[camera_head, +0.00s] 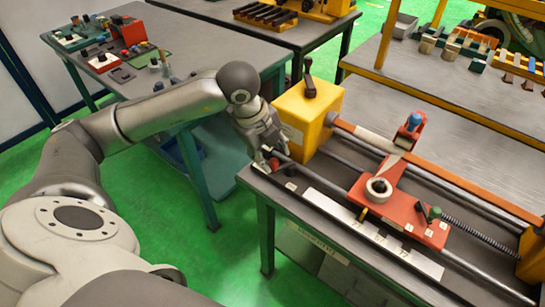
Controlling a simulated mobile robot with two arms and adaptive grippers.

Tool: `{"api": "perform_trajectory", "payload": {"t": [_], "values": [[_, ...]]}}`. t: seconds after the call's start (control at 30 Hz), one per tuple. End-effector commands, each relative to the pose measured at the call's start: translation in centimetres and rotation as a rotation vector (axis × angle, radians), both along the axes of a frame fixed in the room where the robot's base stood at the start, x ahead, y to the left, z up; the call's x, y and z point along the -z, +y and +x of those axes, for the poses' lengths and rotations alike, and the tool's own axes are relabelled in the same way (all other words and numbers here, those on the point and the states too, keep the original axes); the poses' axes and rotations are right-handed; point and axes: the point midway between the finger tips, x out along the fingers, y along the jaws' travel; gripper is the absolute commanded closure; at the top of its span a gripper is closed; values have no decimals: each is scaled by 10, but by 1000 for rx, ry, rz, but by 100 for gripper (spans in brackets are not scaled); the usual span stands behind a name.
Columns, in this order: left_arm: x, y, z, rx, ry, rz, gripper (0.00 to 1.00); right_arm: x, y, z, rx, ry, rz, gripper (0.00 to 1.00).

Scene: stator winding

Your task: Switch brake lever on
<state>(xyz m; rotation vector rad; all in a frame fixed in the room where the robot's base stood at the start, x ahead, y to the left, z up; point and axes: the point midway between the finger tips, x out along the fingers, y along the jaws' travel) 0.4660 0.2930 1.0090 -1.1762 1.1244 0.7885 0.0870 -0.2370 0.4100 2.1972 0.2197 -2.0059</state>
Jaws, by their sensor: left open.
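My left gripper (268,152) is open at the near left corner of the winding machine, just left of its yellow housing (301,118). A small red-tipped part (274,164) shows right at its fingertips; I cannot tell whether they touch it. A black lever (309,78) stands upright on top of the yellow housing, apart from the gripper. No label marks the brake lever, so I cannot tell which of these it is. My right gripper is not in view.
A table with small tools (180,40) stands behind my left arm. Green floor (238,210) is clear in front of the bench.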

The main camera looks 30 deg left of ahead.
Motion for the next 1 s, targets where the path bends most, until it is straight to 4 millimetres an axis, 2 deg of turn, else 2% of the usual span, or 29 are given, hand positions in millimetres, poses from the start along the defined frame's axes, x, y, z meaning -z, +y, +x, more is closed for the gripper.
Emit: {"api": "perform_trajectory", "payload": {"t": [0.03,0.2,0.4,0.6,1.0], "values": [[-13,1,-2,0,-7,-1,58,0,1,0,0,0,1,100],[-48,4,-13,-1,-6,0,58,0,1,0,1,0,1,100],[-75,6,-22,0,-3,-1,58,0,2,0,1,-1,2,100],[-84,6,-25,0,1,-1,58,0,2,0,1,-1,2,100],[-84,6,-25,0,0,0,58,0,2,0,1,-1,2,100]]}}
